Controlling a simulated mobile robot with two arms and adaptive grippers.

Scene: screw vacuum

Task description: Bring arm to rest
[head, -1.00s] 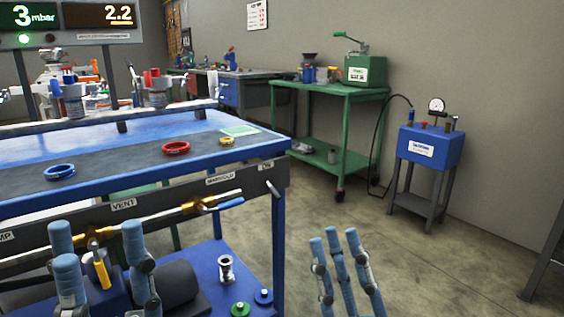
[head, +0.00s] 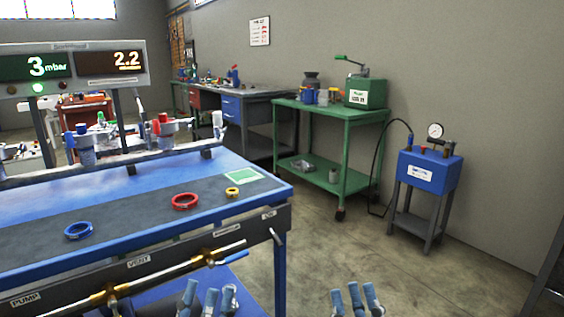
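My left gripper (head: 208,298) shows at the bottom of the head view, in front of the blue workbench (head: 130,175). Its blue-grey fingertips point up, and nothing shows between them. My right gripper (head: 357,298) is at the bottom right of the bench, over the concrete floor. Its fingertips also point up with no object seen between them. Only the finger ends of both grippers show; the palms and arms are below the picture. Neither gripper visibly holds anything.
Blue (head: 79,230), red (head: 184,201) and yellow (head: 232,192) rings lie on the bench. A brass-fitted pipe (head: 160,278) runs along its front. A green cart (head: 330,112) and a blue gauge stand (head: 429,171) stand behind. The floor between is clear.

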